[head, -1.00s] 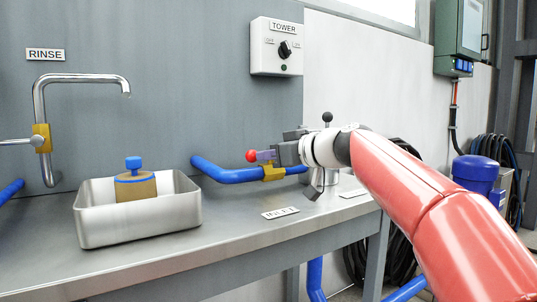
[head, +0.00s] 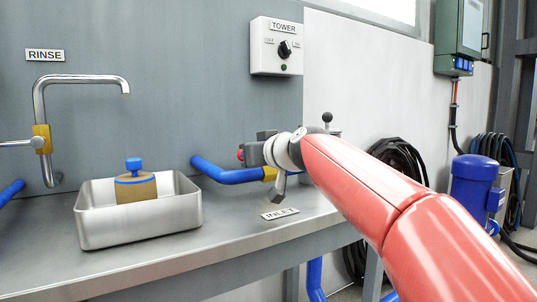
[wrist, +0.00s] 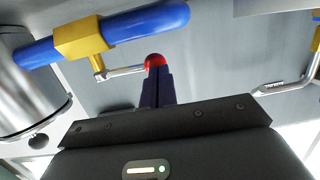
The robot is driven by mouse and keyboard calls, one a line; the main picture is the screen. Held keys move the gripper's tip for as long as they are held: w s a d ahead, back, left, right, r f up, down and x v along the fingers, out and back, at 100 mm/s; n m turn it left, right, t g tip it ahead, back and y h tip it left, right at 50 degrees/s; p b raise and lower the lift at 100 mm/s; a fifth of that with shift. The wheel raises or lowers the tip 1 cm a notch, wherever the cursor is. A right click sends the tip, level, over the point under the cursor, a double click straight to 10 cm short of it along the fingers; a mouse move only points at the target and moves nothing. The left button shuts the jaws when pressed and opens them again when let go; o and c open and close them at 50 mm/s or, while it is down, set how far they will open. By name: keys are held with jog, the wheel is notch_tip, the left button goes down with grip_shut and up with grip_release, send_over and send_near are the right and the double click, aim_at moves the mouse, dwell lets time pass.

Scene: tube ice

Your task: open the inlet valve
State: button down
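The inlet valve has a yellow body (head: 269,174) on a blue pipe (head: 222,175), behind the INLET label (head: 280,213). Its red knob (head: 240,154) shows only partly, at the left end of my gripper (head: 256,152). In the wrist view, a thin metal lever (wrist: 122,72) runs from the yellow body (wrist: 80,39) to the red knob (wrist: 154,60). The dark fingers of my gripper (wrist: 157,75) are together, with their tips at the knob. They look shut and seem to meet the knob; I cannot tell whether they grip it.
A steel tray (head: 100,228) with a blue-topped block (head: 135,187) stands at left under the rinse tap (head: 85,79). The TOWER switch box (head: 275,47) hangs above. A steel cylinder (wrist: 28,85) is close beside my gripper. The bench front (head: 200,255) is clear.

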jog(key=shift+w+a, duration=0.25)
jog(key=shift+a, duration=0.35)
dwell(0.3)
